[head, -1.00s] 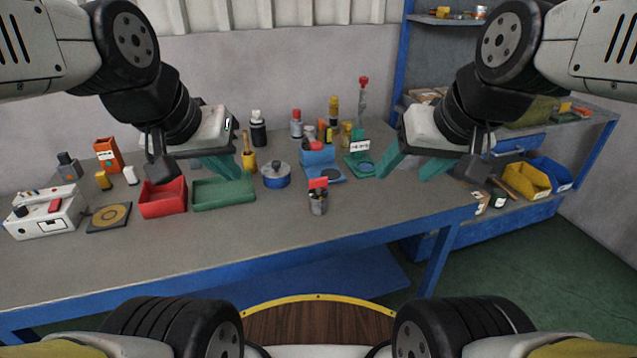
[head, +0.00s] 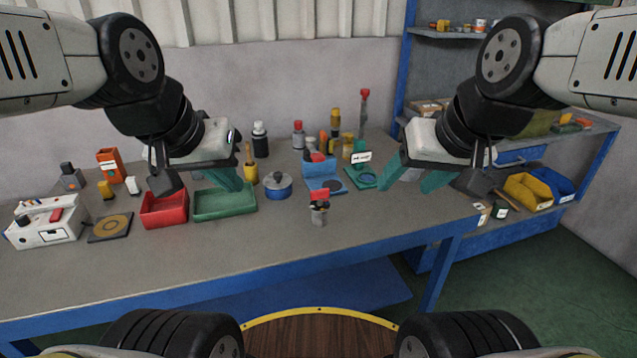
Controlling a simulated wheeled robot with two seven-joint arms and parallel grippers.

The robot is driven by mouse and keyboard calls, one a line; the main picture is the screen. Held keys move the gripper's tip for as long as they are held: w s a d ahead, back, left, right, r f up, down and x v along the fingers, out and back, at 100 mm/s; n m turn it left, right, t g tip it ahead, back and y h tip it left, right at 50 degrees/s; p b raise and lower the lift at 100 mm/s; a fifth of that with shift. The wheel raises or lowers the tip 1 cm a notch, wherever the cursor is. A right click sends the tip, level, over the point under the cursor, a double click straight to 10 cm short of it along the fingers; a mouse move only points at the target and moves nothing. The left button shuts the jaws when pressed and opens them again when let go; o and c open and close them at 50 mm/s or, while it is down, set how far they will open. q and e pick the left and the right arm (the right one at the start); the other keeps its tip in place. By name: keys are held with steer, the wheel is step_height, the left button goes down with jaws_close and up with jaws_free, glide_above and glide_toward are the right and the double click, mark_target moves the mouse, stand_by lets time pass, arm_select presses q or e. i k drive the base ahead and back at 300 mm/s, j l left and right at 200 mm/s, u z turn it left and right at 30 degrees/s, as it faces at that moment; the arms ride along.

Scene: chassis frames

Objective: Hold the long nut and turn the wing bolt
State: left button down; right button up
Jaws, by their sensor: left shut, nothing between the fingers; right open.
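A small upright grey piece (head: 319,215) with a red, wing-like top (head: 319,195) stands on the workbench near its front edge. It looks like the long nut with the wing bolt on it, but it is too small to tell how they join. My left gripper (head: 233,184), with teal fingers, is shut and empty above the green tray, left of this piece. My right gripper (head: 405,188) is open and empty, with its teal fingers spread, right of the piece. Neither gripper touches it.
A red tray (head: 164,222), green tray (head: 225,215) and blue pot (head: 277,187) stand to the left. A blue holder (head: 322,170), green stand (head: 363,180) and several bottles are behind. The bench (head: 270,250) is clear in front. Shelves stand at right.

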mark_target(318, 195)
steer(key=l+u, duration=0.4)
steer(key=l, duration=0.2)
steer(key=l+u, duration=0.4)
steer(key=l, duration=0.25)
steer(key=l+u, duration=0.4)
steer(key=l, duration=0.2)
